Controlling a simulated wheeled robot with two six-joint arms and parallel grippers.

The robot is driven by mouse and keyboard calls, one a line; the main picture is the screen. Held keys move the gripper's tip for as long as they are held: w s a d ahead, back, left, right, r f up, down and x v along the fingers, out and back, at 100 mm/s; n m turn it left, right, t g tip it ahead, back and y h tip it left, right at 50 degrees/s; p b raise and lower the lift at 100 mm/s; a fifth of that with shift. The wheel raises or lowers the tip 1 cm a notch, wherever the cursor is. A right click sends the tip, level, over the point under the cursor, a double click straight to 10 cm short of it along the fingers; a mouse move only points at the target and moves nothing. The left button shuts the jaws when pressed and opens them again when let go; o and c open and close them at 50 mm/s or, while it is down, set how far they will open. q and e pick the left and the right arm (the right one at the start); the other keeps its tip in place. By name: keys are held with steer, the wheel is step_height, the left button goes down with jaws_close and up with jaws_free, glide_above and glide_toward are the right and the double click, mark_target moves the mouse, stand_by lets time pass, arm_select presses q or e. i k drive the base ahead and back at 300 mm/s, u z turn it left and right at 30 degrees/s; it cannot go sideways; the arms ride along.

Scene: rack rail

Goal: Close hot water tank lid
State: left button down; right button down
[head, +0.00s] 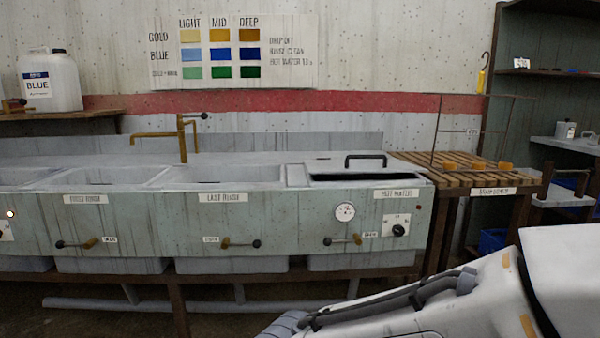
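The hot water tank (405,221) is the right-hand bay of the long grey-green sink unit, with a "HOT WATER" label on its front. Its grey lid (335,167) has a black bar handle (365,158) on top. A dark gap (365,178) shows along the tank's front edge below the lid, so the lid does not look fully seated; how far it is raised is hard to tell. My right arm crosses the lower right, in front of the unit, and its fingers are not visible. My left gripper is out of view.
Rinse basins (215,175) and a brass tap (182,138) lie left of the tank. A slatted wooden rack (465,172) with a wire frame adjoins on the right. A gauge (344,212), a dial (398,229) and valve levers (342,240) project from the front.

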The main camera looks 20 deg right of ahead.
mark_target(352, 163)
steer(key=z, duration=0.85)
steer(key=i, duration=1.6)
steer(key=u, duration=0.35)
